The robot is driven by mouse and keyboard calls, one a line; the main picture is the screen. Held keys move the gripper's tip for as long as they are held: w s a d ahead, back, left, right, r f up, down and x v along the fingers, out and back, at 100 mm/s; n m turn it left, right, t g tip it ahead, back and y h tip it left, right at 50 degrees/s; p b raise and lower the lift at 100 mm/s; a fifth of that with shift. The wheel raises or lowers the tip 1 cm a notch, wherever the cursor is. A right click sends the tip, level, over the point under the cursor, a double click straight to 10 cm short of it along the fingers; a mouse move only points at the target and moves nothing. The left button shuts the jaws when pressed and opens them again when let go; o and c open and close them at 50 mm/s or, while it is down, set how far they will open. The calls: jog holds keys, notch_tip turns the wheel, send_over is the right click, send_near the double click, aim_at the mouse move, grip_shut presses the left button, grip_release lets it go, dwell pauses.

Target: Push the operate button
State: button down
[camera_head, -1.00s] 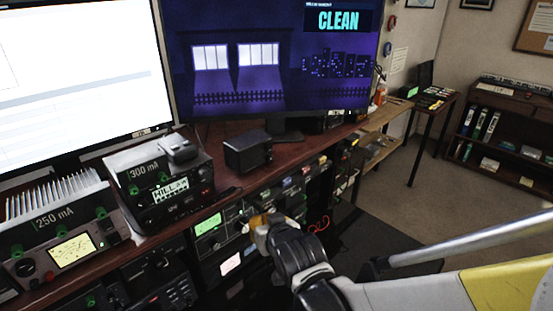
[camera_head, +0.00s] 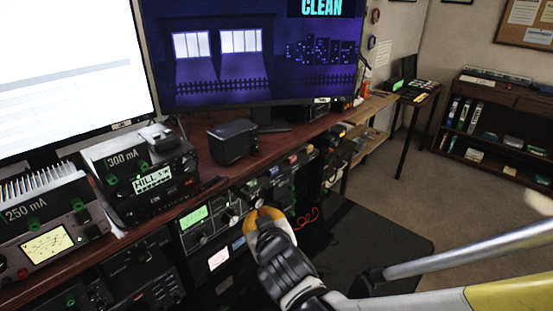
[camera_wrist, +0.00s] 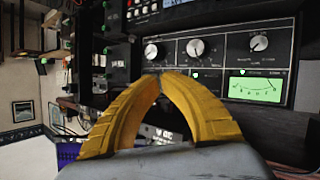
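The tuner with the green meter stands on the rack below the desk; its panel (camera_head: 208,232) shows in the head view. The wrist view shows its dark front (camera_wrist: 225,48) with three knobs, a lit green meter (camera_wrist: 255,90) and small green marks (camera_wrist: 193,73). I cannot tell which control is the operate button; no readable label shows. My gripper (camera_head: 262,214) is in front of the rack, right of the green meter, and hides part of the panels behind it. In the wrist view its yellow fingers (camera_wrist: 158,79) meet at the tips with nothing between them.
Above, on the desk, stand a 250 mA unit (camera_head: 45,240), a 300 mA unit (camera_head: 140,180) and a black box (camera_head: 232,142). Large monitors (camera_head: 255,85) stand behind them. More equipment fills the rack below. Open floor (camera_head: 415,205) lies to the right.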

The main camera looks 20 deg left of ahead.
aim_at(226, 196)
jog(key=shift+s+d+r+n+t+y+b, duration=0.35)
jog(key=shift+s+d+n+t+b, duration=0.3)
jog(key=shift+n+t+b, duration=0.3)
jog(key=shift+a, duration=0.15)
jog(key=w+a, duration=0.4)
jog(key=a, duration=0.3)
jog(key=shift+a, duration=0.3)
jog(key=shift+w, duration=0.1)
dwell(0.9)
jog(key=shift+w+a, duration=0.15)
jog(key=shift+a, duration=0.2)
